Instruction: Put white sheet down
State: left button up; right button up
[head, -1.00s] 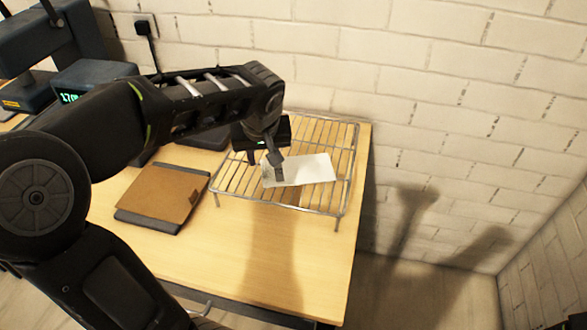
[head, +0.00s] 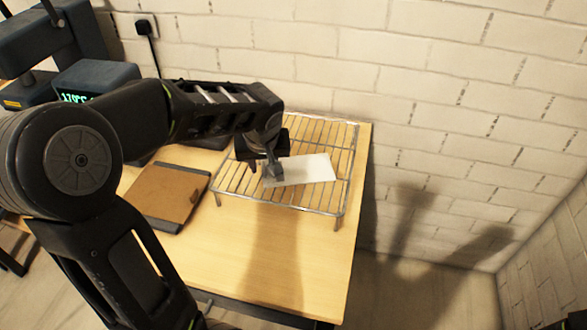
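A white sheet (head: 308,169) lies flat over the wire rack (head: 344,190) in the head view, near the rack's middle. My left gripper (head: 272,172) is at the sheet's left end, with a finger over its edge. The fingers seem close together there, but the small view does not show whether they pinch the sheet or have let it go. I cannot tell whether the sheet rests fully on the bars.
The rack stands on short legs on a wooden table (head: 250,262). A brown pad on a dark board (head: 165,192) lies left of it. A dark machine with a green display (head: 75,97) is at the back left. A brick wall (head: 440,100) rises behind.

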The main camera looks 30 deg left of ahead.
pick_arm(q)
jog(key=shift+c, duration=0.3)
grip_shut()
dwell(1.2)
